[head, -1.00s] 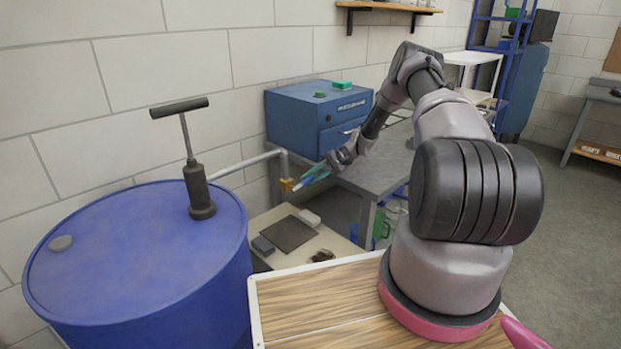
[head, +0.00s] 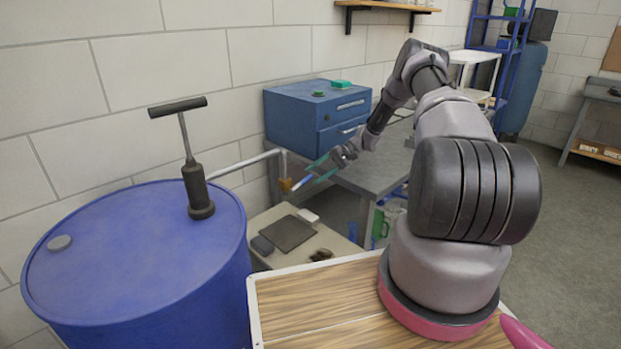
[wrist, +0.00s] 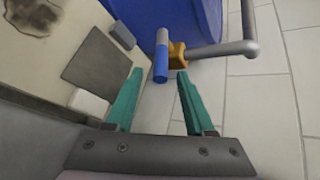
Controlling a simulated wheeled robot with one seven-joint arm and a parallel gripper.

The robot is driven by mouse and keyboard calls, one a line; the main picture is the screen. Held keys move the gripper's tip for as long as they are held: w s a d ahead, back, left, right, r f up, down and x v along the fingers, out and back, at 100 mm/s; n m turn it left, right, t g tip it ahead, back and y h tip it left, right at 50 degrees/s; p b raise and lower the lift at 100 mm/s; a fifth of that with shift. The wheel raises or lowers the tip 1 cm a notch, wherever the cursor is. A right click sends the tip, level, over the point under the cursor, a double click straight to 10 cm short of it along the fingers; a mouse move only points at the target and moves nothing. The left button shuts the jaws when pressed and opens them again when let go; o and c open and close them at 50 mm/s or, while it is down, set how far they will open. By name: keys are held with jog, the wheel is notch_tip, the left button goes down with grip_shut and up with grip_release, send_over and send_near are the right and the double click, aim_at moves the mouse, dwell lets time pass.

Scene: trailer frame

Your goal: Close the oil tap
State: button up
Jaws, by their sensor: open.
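In the wrist view the brass body (wrist: 177,54) and the blue handle (wrist: 161,63) are ahead of my gripper. My gripper (head: 320,167) has teal fingers and is open and empty. In the wrist view its fingertips (wrist: 160,72) stand on either side of the handle's near end, with gaps on both sides. I cannot tell how deep the handle reaches between them.
A blue drum (head: 135,255) with a hand pump (head: 197,185) stands at left. The grey pipe (head: 245,161) runs along the wall. A pale low table (head: 330,239) with small items lies below the tap. The blue cabinet (head: 292,123) stands on a grey table (head: 385,168) behind my gripper.

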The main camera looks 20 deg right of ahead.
jog(key=v, duration=0.7)
jog(key=shift+w+d+r, duration=0.1)
jog(key=shift+d+r, duration=0.05)
jog(key=shift+d, duration=0.2)
